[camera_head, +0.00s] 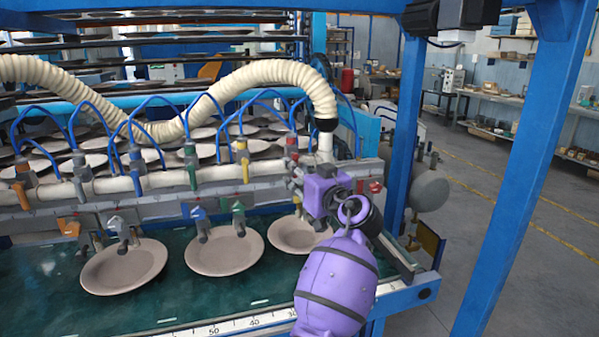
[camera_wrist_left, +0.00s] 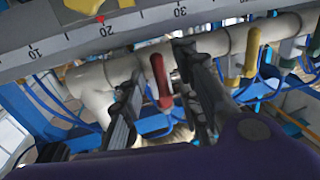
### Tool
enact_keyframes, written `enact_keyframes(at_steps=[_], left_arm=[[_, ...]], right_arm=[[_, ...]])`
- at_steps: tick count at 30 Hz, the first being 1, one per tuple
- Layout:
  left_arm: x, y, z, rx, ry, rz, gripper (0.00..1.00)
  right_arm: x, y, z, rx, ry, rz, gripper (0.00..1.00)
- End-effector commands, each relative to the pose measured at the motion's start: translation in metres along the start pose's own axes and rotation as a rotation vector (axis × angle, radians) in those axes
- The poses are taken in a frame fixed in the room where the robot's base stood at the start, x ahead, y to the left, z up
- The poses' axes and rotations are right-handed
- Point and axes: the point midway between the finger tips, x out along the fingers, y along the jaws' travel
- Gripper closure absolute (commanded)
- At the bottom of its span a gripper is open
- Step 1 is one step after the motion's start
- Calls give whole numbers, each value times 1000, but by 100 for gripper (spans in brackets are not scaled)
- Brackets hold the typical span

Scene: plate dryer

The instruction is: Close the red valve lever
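The red valve lever (camera_wrist_left: 160,80) shows in the left wrist view on the pale pipe (camera_wrist_left: 118,70). It hangs between the two fingers of my left gripper (camera_wrist_left: 158,98), with a finger on each side. The fingers are apart, and I see a gap between the lever and the left finger. The right finger is close to the lever; I cannot tell whether it touches. In the head view my purple left arm (camera_head: 338,285) reaches up to the right end of the pipe, and its gripper (camera_head: 294,178) largely hides the lever. My right gripper is out of view.
A yellow lever (camera_wrist_left: 252,50) is on the same pipe, with green (camera_head: 190,158) and blue (camera_head: 135,165) ones farther along. Round plates (camera_head: 224,250) lie on the green belt below. A ribbed hose (camera_head: 262,75) arches above. A blue post (camera_head: 525,165) stands right.

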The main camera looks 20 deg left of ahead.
Motion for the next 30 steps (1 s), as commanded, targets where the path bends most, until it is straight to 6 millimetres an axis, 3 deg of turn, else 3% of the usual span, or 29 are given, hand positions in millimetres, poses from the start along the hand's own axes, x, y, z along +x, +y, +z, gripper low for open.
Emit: enact_keyframes(at_steps=[1, 7, 20, 30], left_arm=[[0, 0, 0, 0, 0, 0, 74], [0, 0, 0, 0, 0, 1, 100], [0, -1, 0, 46, 10, 2, 100], [1, -8, -2, 275, 59, 4, 100]], right_arm=[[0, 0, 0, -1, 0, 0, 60], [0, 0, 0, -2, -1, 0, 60], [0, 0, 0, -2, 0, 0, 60], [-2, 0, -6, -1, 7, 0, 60]])
